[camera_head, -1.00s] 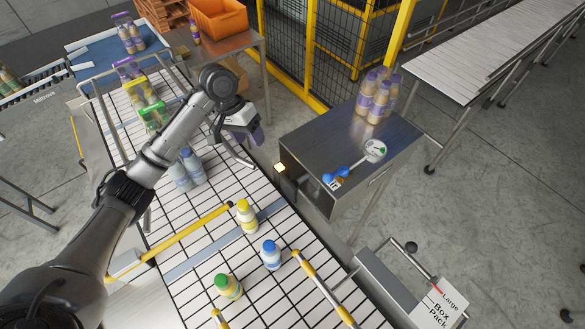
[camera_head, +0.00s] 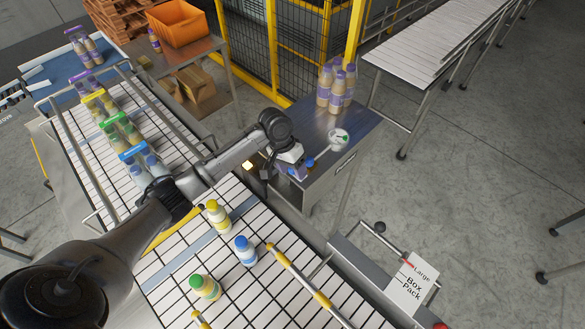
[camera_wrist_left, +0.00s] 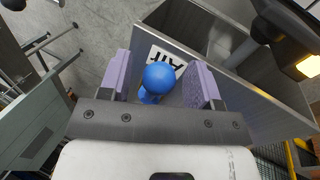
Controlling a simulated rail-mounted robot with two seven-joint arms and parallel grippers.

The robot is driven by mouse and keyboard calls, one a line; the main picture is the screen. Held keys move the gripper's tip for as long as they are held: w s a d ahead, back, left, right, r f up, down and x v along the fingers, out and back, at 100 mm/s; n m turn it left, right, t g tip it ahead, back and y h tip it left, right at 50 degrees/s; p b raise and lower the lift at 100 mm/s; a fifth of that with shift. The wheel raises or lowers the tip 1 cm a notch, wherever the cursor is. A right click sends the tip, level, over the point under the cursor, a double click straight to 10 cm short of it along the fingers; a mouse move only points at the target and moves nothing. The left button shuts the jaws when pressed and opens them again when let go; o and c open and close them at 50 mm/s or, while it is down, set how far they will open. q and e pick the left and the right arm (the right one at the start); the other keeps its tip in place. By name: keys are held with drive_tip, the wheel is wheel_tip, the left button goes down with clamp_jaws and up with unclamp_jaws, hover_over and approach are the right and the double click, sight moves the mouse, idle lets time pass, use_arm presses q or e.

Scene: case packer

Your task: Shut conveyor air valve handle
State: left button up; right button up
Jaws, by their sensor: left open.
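The blue valve handle (camera_wrist_left: 158,78), with a round knob at its end, shows in the left wrist view between the two purple finger pads. In the head view only a small blue part (camera_head: 310,162) shows beside my gripper. My left gripper (camera_head: 295,171) is open at the steel cabinet's near side, its fingers on either side of the handle as the wrist camera sees it. I cannot tell whether a pad touches it. A white AIR label (camera_wrist_left: 166,58) lies behind the knob. The handle's base is mostly hidden. My right gripper is not in view.
A pressure gauge (camera_head: 338,136) and several purple-labelled bottles (camera_head: 337,88) are on the steel cabinet (camera_head: 352,122). A lit yellow lamp (camera_head: 247,165) is close to my left wrist. My arm crosses above the conveyor (camera_head: 180,272), which carries bottles with yellow, blue and green caps.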

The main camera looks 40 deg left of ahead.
use_arm(q)
clamp_jaws()
idle(0.6)
